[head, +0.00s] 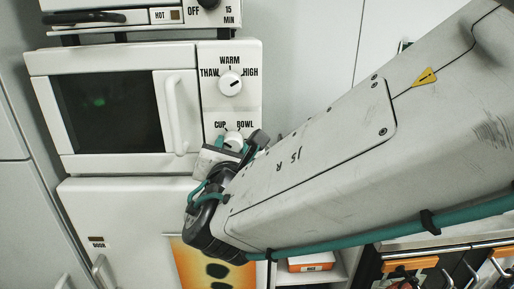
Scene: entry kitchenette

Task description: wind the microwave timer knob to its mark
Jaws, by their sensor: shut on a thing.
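The white microwave (50,105) stands in the upper left with its door shut. Its upper knob (230,84) sits among the marks THAW, WARM and HIGH. The lower timer knob (234,139) sits under the marks CUP and BOWL. My gripper (240,146) is at this lower knob, coming from the lower right, and is shut on it. The gripper and wrist hide most of the knob and the lower part of its dial, so I cannot tell where its pointer stands.
A toaster oven (120,17) with HOT and OFF labels stands above the microwave. A white door handle (175,115) juts out left of the knobs. Below is a white fridge (120,220) with a yellow picture (190,262). Orange-topped items hang at the lower right.

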